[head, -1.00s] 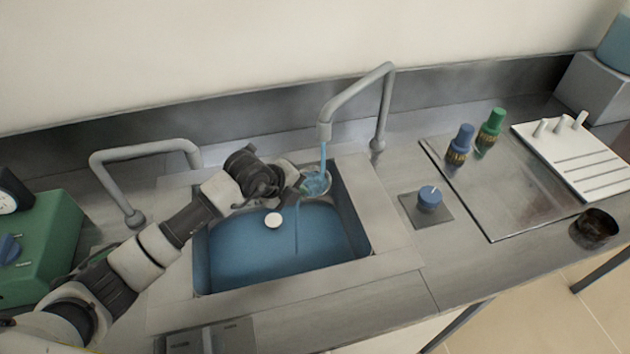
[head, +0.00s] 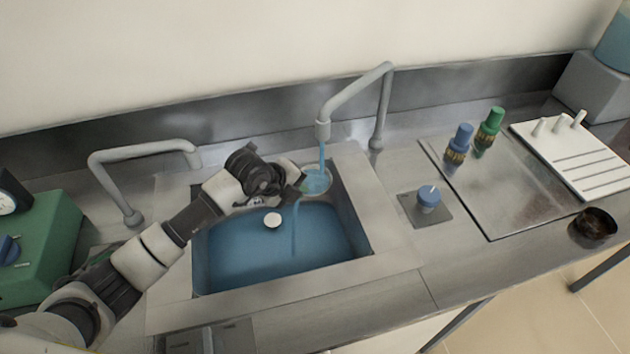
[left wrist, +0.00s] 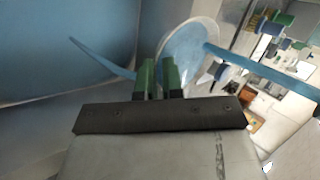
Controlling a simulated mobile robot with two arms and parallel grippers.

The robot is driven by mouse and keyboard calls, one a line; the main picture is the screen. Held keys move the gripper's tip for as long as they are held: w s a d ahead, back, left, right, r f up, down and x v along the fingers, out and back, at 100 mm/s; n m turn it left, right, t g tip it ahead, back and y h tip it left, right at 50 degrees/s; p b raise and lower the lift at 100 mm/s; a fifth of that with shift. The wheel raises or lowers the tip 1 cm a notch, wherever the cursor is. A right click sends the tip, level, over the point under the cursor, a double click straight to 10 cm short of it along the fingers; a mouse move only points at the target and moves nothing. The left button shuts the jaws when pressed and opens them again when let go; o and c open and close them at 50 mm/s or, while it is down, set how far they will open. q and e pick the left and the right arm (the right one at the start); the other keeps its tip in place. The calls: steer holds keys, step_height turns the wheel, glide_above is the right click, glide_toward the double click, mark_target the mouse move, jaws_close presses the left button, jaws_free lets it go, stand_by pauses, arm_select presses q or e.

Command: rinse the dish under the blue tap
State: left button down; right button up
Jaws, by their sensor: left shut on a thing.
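My left gripper (head: 299,190) reaches over the sink (head: 360,225) from the left and is shut on a small clear dish (head: 318,182). The dish is under the right tap (head: 323,130), and a blue stream falls from the spout into it. A thin blue stream also runs down from the dish into the blue water (head: 270,255) in the basin. In the left wrist view the green fingertips (left wrist: 158,78) grip the near rim of the dish (left wrist: 190,50), with blue streams on both sides. The blue knob (head: 428,197) sits on a plate right of the sink. My right gripper is not in view.
A second tap (head: 125,175) stands left of the sink. A white round piece (head: 272,220) shows in the basin. Right are a metal tray (head: 510,210), blue (head: 459,145) and green (head: 490,127) capped bottles, a white rack (head: 590,165) and a dark bowl (head: 595,224).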

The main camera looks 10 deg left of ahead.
arm_select(q)
steer(key=shift+s+a, duration=0.2)
steer(key=shift+s, duration=0.1)
steer(key=s+a+p, duration=0.4)
steer(key=s+a, duration=0.2)
steer(key=s, duration=0.2)
steer(key=shift+s+a+p, duration=0.3)
steer(key=shift+p, duration=0.1)
stand_by(0.9)
